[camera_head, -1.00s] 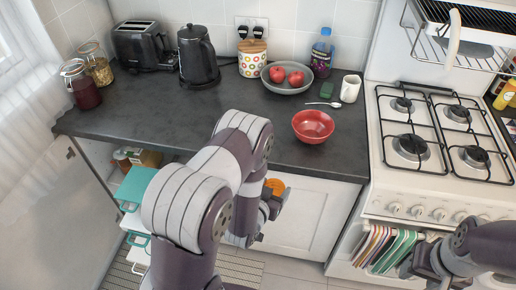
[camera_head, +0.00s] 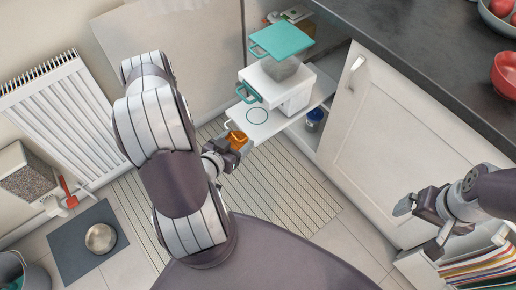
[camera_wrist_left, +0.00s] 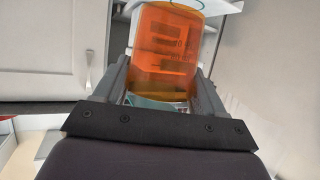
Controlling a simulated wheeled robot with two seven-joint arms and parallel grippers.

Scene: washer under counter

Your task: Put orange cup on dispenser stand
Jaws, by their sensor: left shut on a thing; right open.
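The orange cup (camera_head: 237,140) is held in my left gripper (camera_head: 228,148), just off the near-left edge of the dispenser stand. In the left wrist view the translucent orange cup (camera_wrist_left: 167,45) sits between the two fingers. The dispenser (camera_head: 285,82) is white with a grey tank, a teal lid and a teal lever. Its white stand (camera_head: 273,122) juts out of the open cupboard and bears a teal ring. The stand is bare. My right gripper (camera_head: 418,226) is open and empty near the white cabinet door at the right.
A cabinet door (camera_head: 385,135) and dark counter (camera_head: 420,70) stand to the right of the dispenser. A blue jar (camera_head: 314,118) is on the shelf beside it. A radiator (camera_head: 60,105) and a mat with a metal bowl (camera_head: 101,238) are at left. A striped rug (camera_head: 290,190) covers free floor.

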